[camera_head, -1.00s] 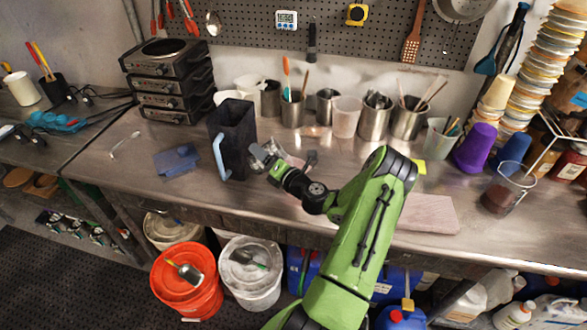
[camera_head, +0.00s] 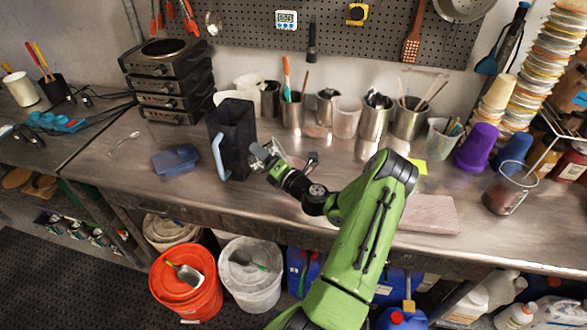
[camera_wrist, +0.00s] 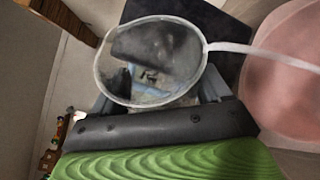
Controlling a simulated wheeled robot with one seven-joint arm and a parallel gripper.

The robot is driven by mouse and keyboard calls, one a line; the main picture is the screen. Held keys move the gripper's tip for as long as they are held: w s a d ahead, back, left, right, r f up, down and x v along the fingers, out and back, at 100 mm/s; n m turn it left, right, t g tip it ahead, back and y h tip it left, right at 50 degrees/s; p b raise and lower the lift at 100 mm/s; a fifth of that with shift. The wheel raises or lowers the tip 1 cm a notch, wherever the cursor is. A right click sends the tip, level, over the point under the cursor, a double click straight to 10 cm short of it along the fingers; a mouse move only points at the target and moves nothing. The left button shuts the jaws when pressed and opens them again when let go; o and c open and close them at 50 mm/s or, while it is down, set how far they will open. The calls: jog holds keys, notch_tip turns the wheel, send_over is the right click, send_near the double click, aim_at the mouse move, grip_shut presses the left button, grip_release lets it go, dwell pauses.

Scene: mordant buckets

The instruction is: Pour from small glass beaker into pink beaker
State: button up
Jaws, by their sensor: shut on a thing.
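My gripper (camera_head: 262,154) is low over the bench, just right of a tall black pitcher. In the wrist view it is shut on the small glass beaker (camera_wrist: 150,62), a clear vessel with a pale round rim whose opening faces the camera. Grey and dark shapes show through the glass; I cannot tell its contents or tilt exactly. A large pink translucent vessel, apparently the pink beaker (camera_wrist: 290,85), fills the right edge of the wrist view, beside the glass and apart from its main rim. A pale strip (camera_wrist: 262,55) runs from the glass's rim across it. A pale pinkish beaker (camera_head: 345,116) stands at the back in the head view.
The black pitcher (camera_head: 238,138) with a blue handle stands left of my gripper. Metal cups (camera_head: 375,118) with utensils line the back. A pinkish board (camera_head: 430,214) lies at the front right.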

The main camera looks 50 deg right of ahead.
jog(key=shift+r+m+b, duration=0.2)
jog(key=shift+m+b, duration=0.3)
jog(key=shift+b, duration=0.05)
dwell(1.1)
